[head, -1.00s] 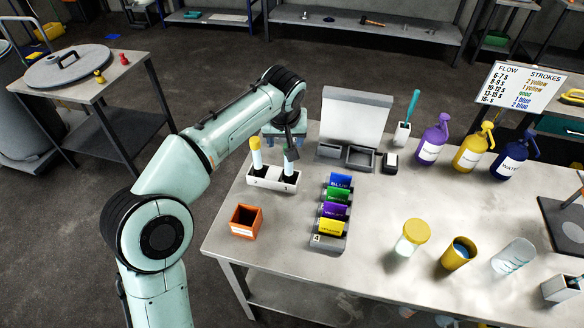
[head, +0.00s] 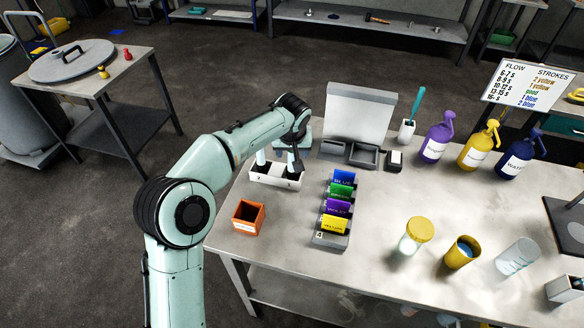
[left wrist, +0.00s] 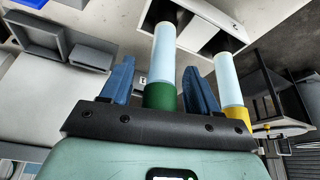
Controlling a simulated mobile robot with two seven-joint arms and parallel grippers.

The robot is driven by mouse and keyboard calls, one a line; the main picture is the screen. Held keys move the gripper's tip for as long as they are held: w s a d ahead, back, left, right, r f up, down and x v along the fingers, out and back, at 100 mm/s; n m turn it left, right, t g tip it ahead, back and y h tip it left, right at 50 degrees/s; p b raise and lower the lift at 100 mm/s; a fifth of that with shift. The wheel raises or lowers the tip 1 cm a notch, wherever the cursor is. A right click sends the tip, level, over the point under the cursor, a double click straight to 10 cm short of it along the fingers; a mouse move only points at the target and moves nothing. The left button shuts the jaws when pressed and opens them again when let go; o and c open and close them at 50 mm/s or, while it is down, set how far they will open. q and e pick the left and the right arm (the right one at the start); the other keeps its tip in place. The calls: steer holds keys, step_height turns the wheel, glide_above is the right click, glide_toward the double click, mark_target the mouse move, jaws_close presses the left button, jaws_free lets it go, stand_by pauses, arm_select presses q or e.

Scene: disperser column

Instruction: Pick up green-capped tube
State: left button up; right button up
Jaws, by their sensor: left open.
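The green-capped tube has a pale blue body and a dark green cap (left wrist: 160,96). It stands upright in a white two-hole rack (head: 275,178), which also shows at the top of the left wrist view (left wrist: 205,18). My left gripper (left wrist: 160,72) is open, its two blue fingers on either side of this tube near the cap, with visible gaps. In the head view my arm hides both caps. A yellow-capped tube (left wrist: 228,80) stands in the other hole, just outside one finger. My right gripper is not in view.
An orange box (head: 249,217) stands left in front of the rack. A card holder with coloured cards (head: 333,225) is to the right. A grey tray unit (head: 358,125) stands behind. Several bottles and cups occupy the table's right side.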

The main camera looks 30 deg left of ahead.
arm_select(q)
steer(key=c, duration=1.1)
steer(key=shift+o, duration=0.2)
steer(key=shift+r, duration=0.1)
step_height(320, 180, up, 10)
steer(key=shift+f+p, duration=0.2)
steer(key=shift+p, duration=0.95)
step_height(320, 180, up, 10)
steer(key=p, duration=0.3)
steer(key=shift+r+p, duration=0.15)
steer(key=shift+p, duration=0.2)
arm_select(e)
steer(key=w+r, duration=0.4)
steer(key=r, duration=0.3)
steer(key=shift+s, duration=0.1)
arm_select(q)
steer(key=o, duration=0.4)
steer(key=c, duration=0.4)
